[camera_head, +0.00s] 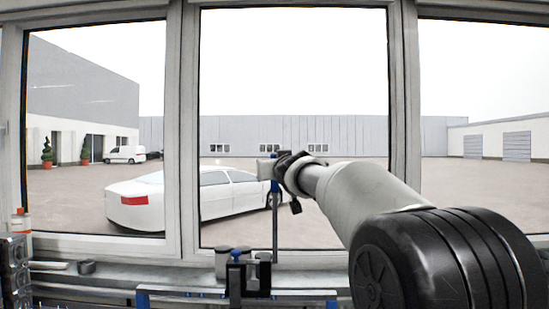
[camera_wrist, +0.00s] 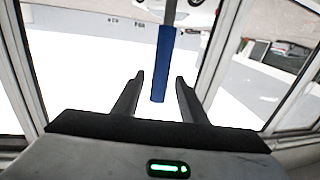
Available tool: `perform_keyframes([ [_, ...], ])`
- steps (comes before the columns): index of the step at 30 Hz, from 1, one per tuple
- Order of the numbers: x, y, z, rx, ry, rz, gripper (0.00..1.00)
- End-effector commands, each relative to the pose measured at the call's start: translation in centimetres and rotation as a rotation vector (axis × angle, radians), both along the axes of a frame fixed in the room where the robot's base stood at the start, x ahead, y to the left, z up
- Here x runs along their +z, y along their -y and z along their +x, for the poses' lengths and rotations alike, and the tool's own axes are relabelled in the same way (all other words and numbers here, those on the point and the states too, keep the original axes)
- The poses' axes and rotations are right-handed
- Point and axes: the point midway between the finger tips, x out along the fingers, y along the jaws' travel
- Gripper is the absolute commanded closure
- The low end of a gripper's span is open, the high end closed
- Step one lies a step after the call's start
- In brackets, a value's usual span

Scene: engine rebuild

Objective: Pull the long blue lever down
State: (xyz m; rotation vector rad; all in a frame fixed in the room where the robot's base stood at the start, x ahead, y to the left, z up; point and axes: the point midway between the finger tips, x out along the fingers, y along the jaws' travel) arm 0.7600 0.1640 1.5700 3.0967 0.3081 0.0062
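The long lever stands upright in the head view, with a thin grey rod (camera_head: 275,228) and a blue grip (camera_head: 276,187) at its upper end. In the wrist view the blue grip (camera_wrist: 163,62) lies between the two dark fingers. My gripper (camera_wrist: 159,79) is open, with a gap between the grip and each finger. In the head view my gripper (camera_head: 276,171) is at the lever's top, and partly hides it. The lever's base is partly hidden behind a dark fixture.
A bottle (camera_head: 20,222) stands at the far left. Windows rise behind the bench.

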Motion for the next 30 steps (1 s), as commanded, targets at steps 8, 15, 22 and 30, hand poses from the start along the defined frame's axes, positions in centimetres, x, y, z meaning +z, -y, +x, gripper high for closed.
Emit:
perform_keyframes([
  [8, 0.2, -0.9, 4.6, -0.001, -0.002, 0.0, 0.61],
  [15, 0.0, -1.1, 5.7, 0.0, -0.002, 0.001, 0.61],
  [22, -0.1, -1.1, 5.7, -0.001, -0.001, 0.0, 0.63],
  [30, 0.0, -1.1, 5.6, -0.001, -0.001, 0.0, 1.0],
])
